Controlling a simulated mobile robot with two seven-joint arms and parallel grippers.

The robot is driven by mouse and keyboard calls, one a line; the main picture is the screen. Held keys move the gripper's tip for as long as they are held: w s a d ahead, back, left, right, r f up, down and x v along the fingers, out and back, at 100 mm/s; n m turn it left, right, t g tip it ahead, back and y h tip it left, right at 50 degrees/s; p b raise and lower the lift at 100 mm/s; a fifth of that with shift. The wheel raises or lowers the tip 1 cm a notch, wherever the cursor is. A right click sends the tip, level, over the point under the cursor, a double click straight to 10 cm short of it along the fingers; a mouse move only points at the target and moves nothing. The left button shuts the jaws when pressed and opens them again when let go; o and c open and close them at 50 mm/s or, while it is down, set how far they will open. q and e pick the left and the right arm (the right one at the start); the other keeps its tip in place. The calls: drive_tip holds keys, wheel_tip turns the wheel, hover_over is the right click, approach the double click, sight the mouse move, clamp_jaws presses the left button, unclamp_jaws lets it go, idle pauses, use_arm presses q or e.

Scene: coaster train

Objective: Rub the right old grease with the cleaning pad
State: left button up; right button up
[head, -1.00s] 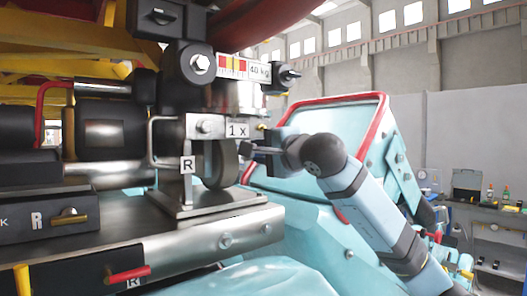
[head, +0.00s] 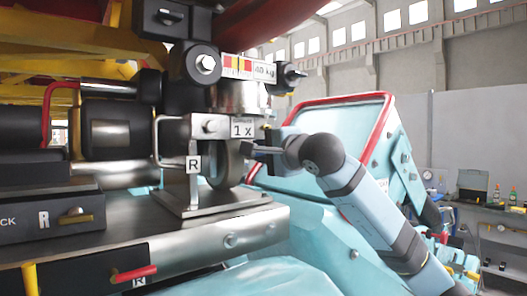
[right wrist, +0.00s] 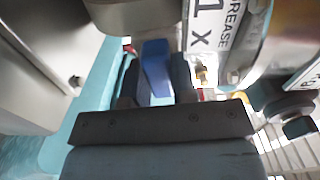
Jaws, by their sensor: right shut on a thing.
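My right gripper (head: 262,150) reaches in from the right in the head view, close beside the grey wheel (head: 227,165) under the "1 x" label. In the right wrist view its two dark fingers (right wrist: 155,85) are shut on a blue block, which looks like the cleaning pad (right wrist: 155,62). The pad's far end points toward the machine, and I cannot tell whether it touches anything. The pad is too small to make out in the head view. I cannot make out the old grease in either view. My left gripper is not in view.
A label reading "GREASE 1 x" (right wrist: 212,25) is on the bracket close to the gripper. A metal base plate (head: 212,204) lies below the wheel. A turquoise car body with a red rim (head: 385,110) stands behind my arm. A bench (head: 487,208) is at the far right.

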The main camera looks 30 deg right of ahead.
drive_tip(key=shift+d+b, duration=1.05)
drive_tip(key=shift+d, duration=2.15)
drive_tip(key=shift+a, duration=3.4)
drive_tip(key=shift+d, duration=0.1)
drive_tip(key=s+b, duration=0.2)
drive_tip(key=s, duration=0.4)
drive_tip(key=shift+d, duration=0.2)
drive_tip(key=shift+s, duration=0.1)
